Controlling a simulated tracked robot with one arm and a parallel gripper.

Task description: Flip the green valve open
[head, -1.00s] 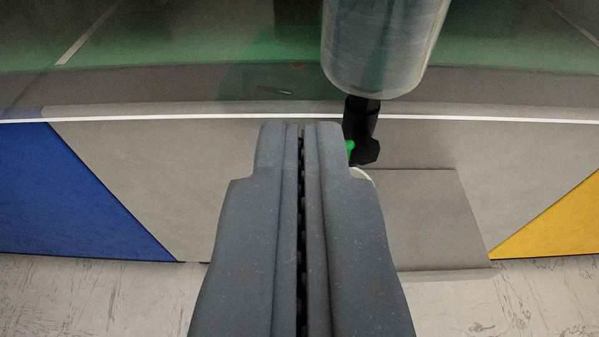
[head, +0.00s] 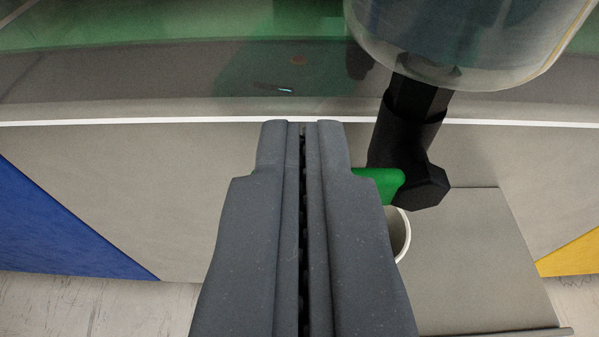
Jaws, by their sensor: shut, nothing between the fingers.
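The green valve handle (head: 380,183) sticks out to the left from a black spout (head: 412,165) under a clear container (head: 465,45). My gripper (head: 303,125) is shut and empty, with its fingers side by side. It is just left of the green handle in the picture, and its right finger hides the handle's left end. I cannot tell whether the finger touches the handle.
A white cup (head: 402,235) stands below the spout on a grey shelf (head: 480,270), partly hidden by my gripper. A grey panel (head: 150,180) with blue (head: 60,225) and yellow (head: 580,245) sections lies behind. The left side is clear.

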